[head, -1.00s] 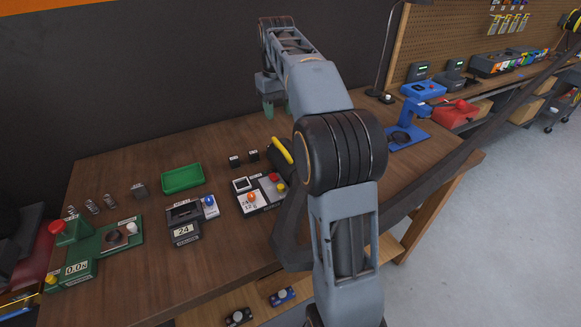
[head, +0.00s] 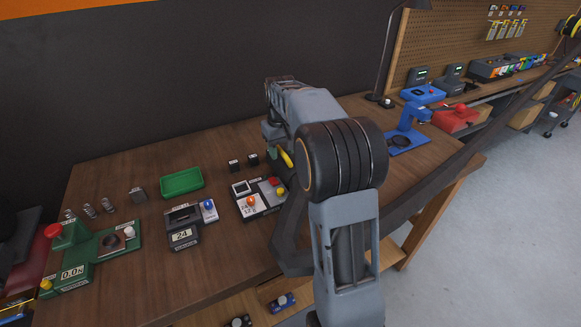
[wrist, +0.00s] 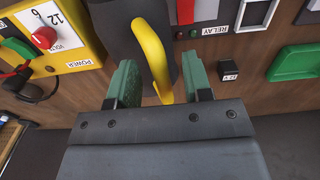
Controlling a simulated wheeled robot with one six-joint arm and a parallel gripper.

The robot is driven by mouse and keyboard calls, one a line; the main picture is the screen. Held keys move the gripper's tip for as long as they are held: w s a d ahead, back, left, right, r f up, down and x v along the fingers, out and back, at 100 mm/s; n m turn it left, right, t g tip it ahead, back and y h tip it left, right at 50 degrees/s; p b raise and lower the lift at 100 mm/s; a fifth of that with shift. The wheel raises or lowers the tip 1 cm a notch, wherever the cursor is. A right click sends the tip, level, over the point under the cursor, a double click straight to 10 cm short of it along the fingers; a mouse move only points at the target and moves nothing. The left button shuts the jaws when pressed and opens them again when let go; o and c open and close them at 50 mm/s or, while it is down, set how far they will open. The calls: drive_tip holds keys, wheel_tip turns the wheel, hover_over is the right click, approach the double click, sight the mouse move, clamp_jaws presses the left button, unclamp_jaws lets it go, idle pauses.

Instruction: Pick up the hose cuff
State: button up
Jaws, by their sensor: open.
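A dark grey piece with a yellow curved band, which looks like the hose cuff (wrist: 128,28), is at the top middle of the wrist view. Its yellow part (wrist: 152,45) reaches down between the green fingers of my gripper (wrist: 158,80). The fingers are apart, one on each side of the yellow part; I cannot tell whether either touches it. In the head view my gripper (head: 275,152) is low over the workbench (head: 130,285), beside the yellow part (head: 287,160). My arm hides most of the cuff there.
A relay tester (head: 258,198) with buttons stands just in front of the gripper. A green tray (head: 182,182) and small dark blocks (head: 234,166) are to its left. A yellow power unit (wrist: 62,30) is on the left in the wrist view. A blue stand (head: 408,130) is farther right.

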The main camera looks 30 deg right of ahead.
drive_tip(key=shift+f, duration=0.55)
drive_tip(key=shift+c, duration=0.3)
clamp_jaws()
drive_tip(key=shift+r, duration=0.1)
